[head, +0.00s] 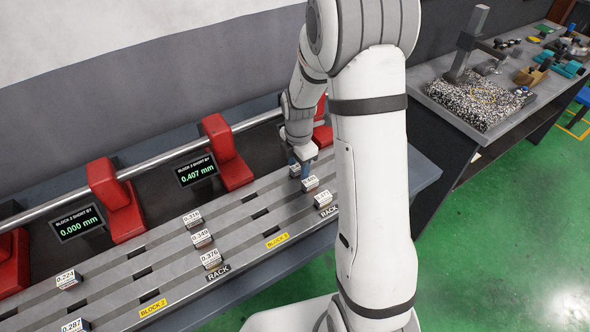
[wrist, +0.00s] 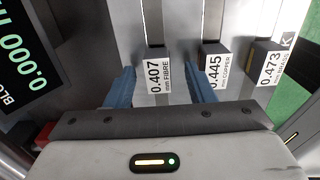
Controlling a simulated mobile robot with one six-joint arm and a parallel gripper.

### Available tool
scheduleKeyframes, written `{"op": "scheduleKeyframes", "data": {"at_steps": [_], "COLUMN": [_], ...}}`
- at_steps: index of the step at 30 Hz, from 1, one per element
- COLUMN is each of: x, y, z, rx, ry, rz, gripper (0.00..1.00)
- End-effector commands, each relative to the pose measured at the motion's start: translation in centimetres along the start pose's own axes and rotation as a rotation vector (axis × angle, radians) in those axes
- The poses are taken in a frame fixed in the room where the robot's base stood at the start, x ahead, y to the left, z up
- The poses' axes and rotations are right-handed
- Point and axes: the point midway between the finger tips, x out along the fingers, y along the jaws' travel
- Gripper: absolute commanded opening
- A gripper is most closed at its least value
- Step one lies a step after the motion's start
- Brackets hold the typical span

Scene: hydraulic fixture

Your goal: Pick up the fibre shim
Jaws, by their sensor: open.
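The fibre shim (wrist: 158,77) is a small block with a white label reading 0.407 FIBRE, seen in the wrist view. My gripper (wrist: 161,84) is open, with one blue finger on each side of the fibre shim. I cannot tell whether either finger touches it. In the head view my gripper (head: 299,167) is low over the far end of the slotted grey bench, and the fibre shim there is mostly hidden by the fingers.
The copper shim (wrist: 213,70), labelled 0.445, stands just right of my right finger. A 0.473 shim (wrist: 267,66) is beyond it. Red blocks (head: 226,153) and a rail line the bench's back. A display (head: 196,170) reads block 3 short by 0.407 mm.

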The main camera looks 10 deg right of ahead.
Motion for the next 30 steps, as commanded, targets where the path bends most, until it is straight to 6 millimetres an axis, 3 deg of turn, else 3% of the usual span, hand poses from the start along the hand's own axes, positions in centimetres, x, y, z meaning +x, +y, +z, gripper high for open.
{"op": "scheduleKeyframes", "data": {"at_steps": [7,24,30], "x": [0.17,0.14,0.12], "y": [-0.01,-0.04,-0.03], "z": [0.03,0.08,0.1], "rx": [0.001,0.002,0.003], "ry": [0.0,0.0,0.0], "rz": [0.0,0.0,0.001], "gripper": [0.48,0.02,0.0]}}
